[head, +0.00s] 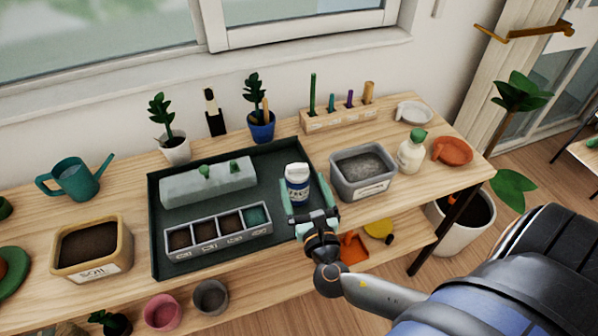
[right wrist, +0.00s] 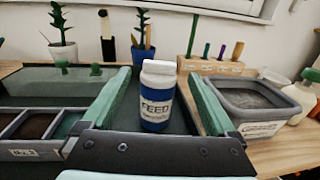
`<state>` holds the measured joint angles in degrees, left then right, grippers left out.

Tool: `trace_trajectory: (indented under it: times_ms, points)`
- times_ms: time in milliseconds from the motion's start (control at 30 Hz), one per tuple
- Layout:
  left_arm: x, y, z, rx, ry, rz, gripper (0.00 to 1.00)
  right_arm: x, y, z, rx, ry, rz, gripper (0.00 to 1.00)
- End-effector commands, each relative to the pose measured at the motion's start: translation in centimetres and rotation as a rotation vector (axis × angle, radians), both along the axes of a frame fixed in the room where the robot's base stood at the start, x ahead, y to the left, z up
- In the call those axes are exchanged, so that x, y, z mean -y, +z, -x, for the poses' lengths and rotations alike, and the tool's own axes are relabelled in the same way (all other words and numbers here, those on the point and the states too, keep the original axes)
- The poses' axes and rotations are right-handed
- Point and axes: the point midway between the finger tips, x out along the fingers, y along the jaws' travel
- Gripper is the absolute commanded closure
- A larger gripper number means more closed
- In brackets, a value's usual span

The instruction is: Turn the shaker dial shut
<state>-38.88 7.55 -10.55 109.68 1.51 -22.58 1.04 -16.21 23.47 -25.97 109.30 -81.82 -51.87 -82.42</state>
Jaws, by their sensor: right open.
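The shaker (head: 297,186) is a white bottle with a blue band lettered FEED and a white top. It stands upright at the right side of the dark tray (head: 290,153). In the right wrist view the shaker (right wrist: 157,97) stands between the two green fingers, with a gap on each side. My right gripper (head: 311,207) is open around the shaker, reaching in from the front. The dial's setting is too small to tell. My left gripper is not in view.
On the tray are a grey block (head: 208,182) and a divided seed box (head: 217,233). A grey bin (head: 362,175) stands close to the right of the shaker. A white spray bottle (head: 411,152) and a soil box (head: 91,246) stand farther off. Pots and a window are behind.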

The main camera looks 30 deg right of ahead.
Motion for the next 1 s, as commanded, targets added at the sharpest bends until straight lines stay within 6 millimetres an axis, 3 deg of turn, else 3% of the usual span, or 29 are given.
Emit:
trace_trajectory:
  times_ms: [200,400,1000]
  points:
    - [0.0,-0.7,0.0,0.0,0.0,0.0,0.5,-1.5,-0.2,4.1,-0.002,-0.001,-0.002,0.07]
    - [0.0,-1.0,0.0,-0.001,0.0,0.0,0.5,-2.2,-0.1,5.9,-0.001,-0.001,0.0,0.07]
    - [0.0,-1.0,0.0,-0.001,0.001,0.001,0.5,-2.3,0.0,6.1,0.0,-0.001,0.0,0.07]
